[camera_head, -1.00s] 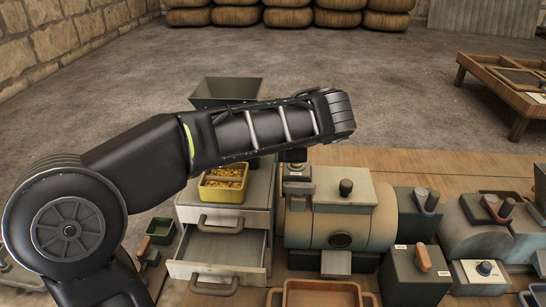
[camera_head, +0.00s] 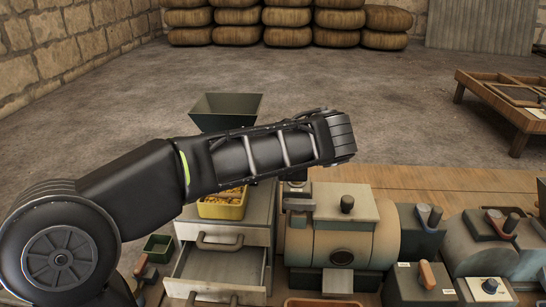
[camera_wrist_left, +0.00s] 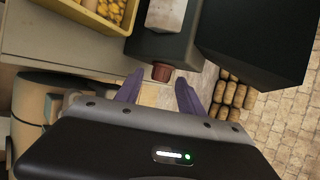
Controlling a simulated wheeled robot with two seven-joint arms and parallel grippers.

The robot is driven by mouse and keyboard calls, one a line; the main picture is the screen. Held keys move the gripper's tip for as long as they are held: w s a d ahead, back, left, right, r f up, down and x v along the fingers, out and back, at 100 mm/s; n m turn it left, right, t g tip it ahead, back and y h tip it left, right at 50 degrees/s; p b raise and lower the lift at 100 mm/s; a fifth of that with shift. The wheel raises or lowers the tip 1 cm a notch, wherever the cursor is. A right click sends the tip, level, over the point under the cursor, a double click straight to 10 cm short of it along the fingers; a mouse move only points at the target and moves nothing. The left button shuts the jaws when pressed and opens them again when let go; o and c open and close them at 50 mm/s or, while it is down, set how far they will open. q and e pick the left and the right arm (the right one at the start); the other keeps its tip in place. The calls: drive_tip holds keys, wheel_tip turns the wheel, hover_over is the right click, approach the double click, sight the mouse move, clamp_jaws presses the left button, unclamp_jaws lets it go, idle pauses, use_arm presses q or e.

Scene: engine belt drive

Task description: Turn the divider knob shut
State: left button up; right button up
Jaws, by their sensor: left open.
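A small red-brown knob (camera_wrist_left: 162,72), which I take to be the divider knob, sticks out of a dark box (camera_wrist_left: 165,45) in the left wrist view. My left gripper (camera_wrist_left: 160,90) is open. Its two purple fingers stand on either side of the knob, with the knob near the fingertip gap; I cannot tell whether they touch it. In the head view the black left arm crosses the middle and hides the knob and the fingers. My right gripper is not in view.
A yellow tray of yellowish pieces (camera_head: 222,210) sits on a cabinet with an open drawer (camera_head: 215,265). A dark hopper (camera_head: 227,110) stands behind my arm. A rounded machine (camera_head: 342,235) and dark boxes with knobs (camera_head: 420,280) are to the right.

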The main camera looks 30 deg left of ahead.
use_arm(q)
drive_tip(key=shift+s+d+r, duration=0.15)
drive_tip(key=shift+d+r, duration=0.2)
drive_tip(key=shift+d, duration=0.05)
drive_tip(key=p+v, duration=0.6)
drive_tip(key=p, duration=0.1)
drive_tip(key=shift+s+d+r, duration=0.2)
drive_tip(key=shift+s+d, duration=0.05)
